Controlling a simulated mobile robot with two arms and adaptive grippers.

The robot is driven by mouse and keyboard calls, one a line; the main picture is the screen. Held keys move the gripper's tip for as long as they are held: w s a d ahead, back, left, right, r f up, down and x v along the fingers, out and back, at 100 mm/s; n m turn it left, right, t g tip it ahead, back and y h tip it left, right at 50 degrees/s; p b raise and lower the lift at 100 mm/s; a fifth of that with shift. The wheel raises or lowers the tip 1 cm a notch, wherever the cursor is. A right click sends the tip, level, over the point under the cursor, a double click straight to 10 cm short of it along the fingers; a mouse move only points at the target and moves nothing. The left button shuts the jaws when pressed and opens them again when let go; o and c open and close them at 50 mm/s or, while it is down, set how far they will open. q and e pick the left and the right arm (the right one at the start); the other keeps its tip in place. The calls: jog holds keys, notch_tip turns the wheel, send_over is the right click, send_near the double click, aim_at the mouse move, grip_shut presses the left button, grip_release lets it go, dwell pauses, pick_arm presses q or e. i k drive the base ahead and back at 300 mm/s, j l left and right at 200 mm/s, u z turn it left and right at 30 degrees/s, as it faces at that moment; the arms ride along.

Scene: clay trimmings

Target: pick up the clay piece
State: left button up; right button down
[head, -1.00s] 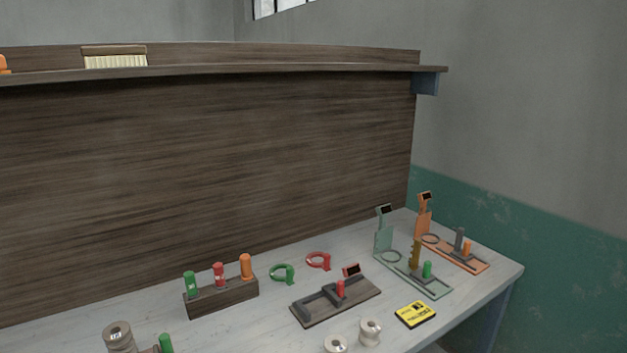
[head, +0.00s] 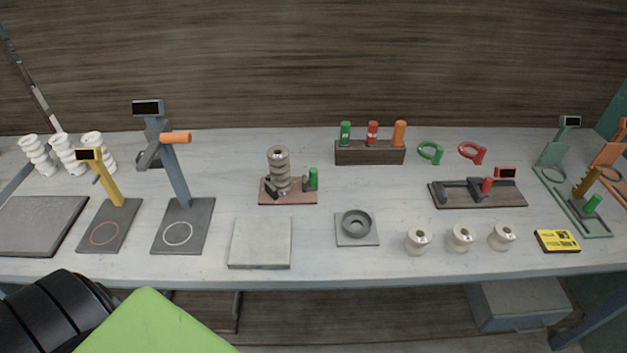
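No piece is clearly recognisable as loose clay, and I cannot tell which thing is the clay piece. A pale grey square slab (head: 261,242) lies flat near the bench's front edge. Right of it, a dark grey ring (head: 356,223) sits on a thin square plate (head: 344,240). No gripper fingers show in the head view. A black and bright green part at the bottom left looks like my own arm.
Several white spools (head: 460,238) and a yellow box (head: 557,241) stand along the front right. A blue-grey stand (head: 176,180) and a yellow stand (head: 108,180) rise at left. A wooden block (head: 370,153) holds coloured cylinders at the back. Bare bench shows around the slab.

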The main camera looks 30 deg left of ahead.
aim_at(278, 155)
jog(key=k+j+u, duration=0.15)
jog(key=u, duration=0.9)
